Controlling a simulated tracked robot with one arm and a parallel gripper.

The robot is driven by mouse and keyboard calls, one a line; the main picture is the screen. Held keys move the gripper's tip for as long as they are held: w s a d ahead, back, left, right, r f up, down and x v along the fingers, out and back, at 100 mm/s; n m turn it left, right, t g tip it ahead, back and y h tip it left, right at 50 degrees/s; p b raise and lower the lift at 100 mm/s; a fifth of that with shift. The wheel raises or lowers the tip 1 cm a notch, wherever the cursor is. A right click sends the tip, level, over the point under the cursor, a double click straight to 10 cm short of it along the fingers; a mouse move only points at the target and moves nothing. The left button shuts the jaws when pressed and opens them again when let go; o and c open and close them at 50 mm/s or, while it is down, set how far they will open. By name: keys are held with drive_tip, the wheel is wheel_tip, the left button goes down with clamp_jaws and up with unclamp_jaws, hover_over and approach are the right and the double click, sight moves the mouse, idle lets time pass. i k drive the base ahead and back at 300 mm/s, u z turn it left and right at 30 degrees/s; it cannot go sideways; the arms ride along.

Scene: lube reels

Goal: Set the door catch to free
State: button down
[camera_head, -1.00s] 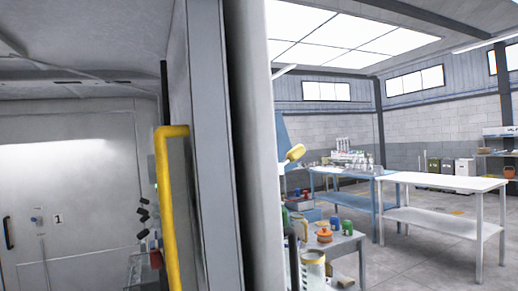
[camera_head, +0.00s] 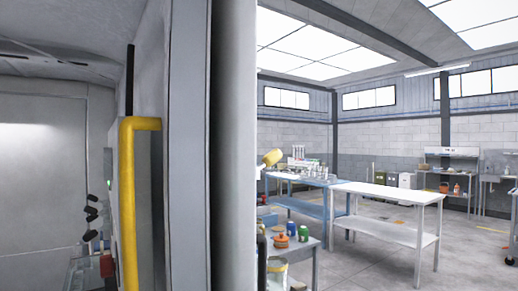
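A yellow rounded knob (camera_head: 272,157) pokes out just right of the grey door-like edge (camera_head: 235,150). The edge hides whatever the knob is fixed to. I cannot tell whether it belongs to the door catch, and no setting can be read. A yellow bent bar (camera_head: 128,205) runs upright on the inner side of the grey panel, at the left. My gripper is not in view.
Left of the panel is a narrow grey interior with a cluttered shelf (camera_head: 88,268). On the right are a cart (camera_head: 302,243) with cans, a blue bench (camera_head: 312,202) and a white table (camera_head: 385,192). Open floor lies farther right.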

sight(271, 159)
drive_tip(key=i, duration=0.9)
drive_tip(key=z, duration=0.05)
